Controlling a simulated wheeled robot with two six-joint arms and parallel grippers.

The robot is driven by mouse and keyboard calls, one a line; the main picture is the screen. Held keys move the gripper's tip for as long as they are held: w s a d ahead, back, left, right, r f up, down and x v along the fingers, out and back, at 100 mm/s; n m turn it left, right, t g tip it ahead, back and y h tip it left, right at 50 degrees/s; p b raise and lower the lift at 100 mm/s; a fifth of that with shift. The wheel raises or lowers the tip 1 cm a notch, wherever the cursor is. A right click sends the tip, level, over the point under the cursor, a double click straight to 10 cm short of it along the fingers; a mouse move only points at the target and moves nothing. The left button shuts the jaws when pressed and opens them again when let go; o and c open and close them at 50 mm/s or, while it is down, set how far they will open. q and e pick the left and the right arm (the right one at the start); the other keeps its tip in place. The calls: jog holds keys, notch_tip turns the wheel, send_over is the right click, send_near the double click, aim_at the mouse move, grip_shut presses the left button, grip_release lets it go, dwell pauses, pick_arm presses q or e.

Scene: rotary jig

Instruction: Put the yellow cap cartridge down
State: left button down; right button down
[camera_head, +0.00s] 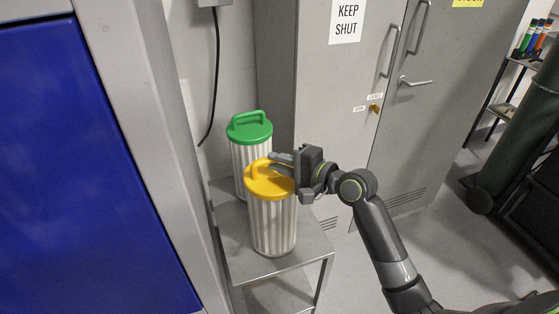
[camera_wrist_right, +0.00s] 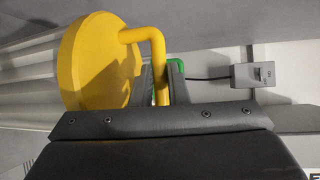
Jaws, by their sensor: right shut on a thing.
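The yellow cap cartridge (camera_head: 271,215) is a white pleated cylinder with a yellow lid and handle. It is upright over the front part of a small grey metal stand (camera_head: 262,268); I cannot tell whether its base touches the top. My right gripper (camera_head: 278,164) is shut on its handle from the right side. In the right wrist view the yellow handle (camera_wrist_right: 158,62) passes between the fingers (camera_wrist_right: 160,85), with the yellow lid (camera_wrist_right: 95,62) to the left. My left gripper is not in view.
A green cap cartridge (camera_head: 249,140) stands just behind the yellow one. A grey cabinet (camera_head: 345,90) with a "KEEP SHUT" sign is behind my right gripper. A grey frame post with a blue panel (camera_head: 85,150) is on the left. Open floor (camera_head: 440,250) lies to the right.

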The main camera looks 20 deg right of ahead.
jog(key=c, duration=1.4)
grip_release()
jog(key=shift+s, duration=0.1)
jog(key=shift+r, duration=0.1)
jog(key=shift+s+d, duration=0.15)
jog(key=shift+d, duration=0.05)
jog(key=b+v, duration=0.1)
jog(key=v, duration=1)
jog(key=shift+s, duration=0.25)
